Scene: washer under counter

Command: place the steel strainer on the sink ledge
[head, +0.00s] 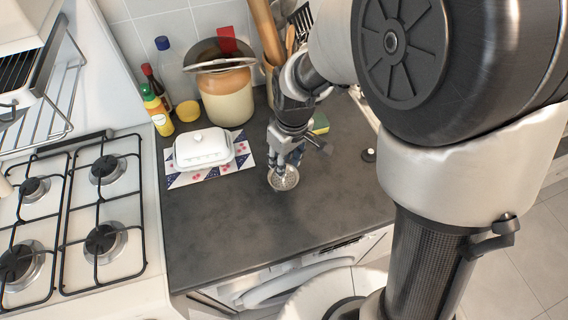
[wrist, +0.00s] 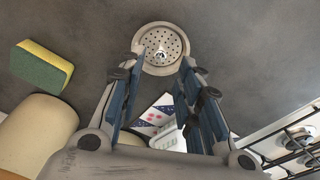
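The steel strainer (head: 285,179) is a small round metal disc with a holed centre. It is at the tips of my gripper (head: 286,163), over the dark counter right of the butter dish. In the wrist view the strainer (wrist: 162,42) faces the camera at the top, just beyond the fingertips. My gripper (wrist: 161,66) points down with its fingers spread, one tip at each side of the strainer's near rim. I see no clear grip, and cannot tell whether the tips touch it. A pale sink edge (head: 363,104) shows partly behind my arm; the rest is hidden.
A white butter dish (head: 203,148) sits on a patterned cloth (head: 185,179) to the left. A sponge (head: 320,124) lies close behind the gripper. A stoneware jar (head: 227,97), bottles and a utensil holder stand at the back. A gas hob (head: 75,215) is left. The front counter is clear.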

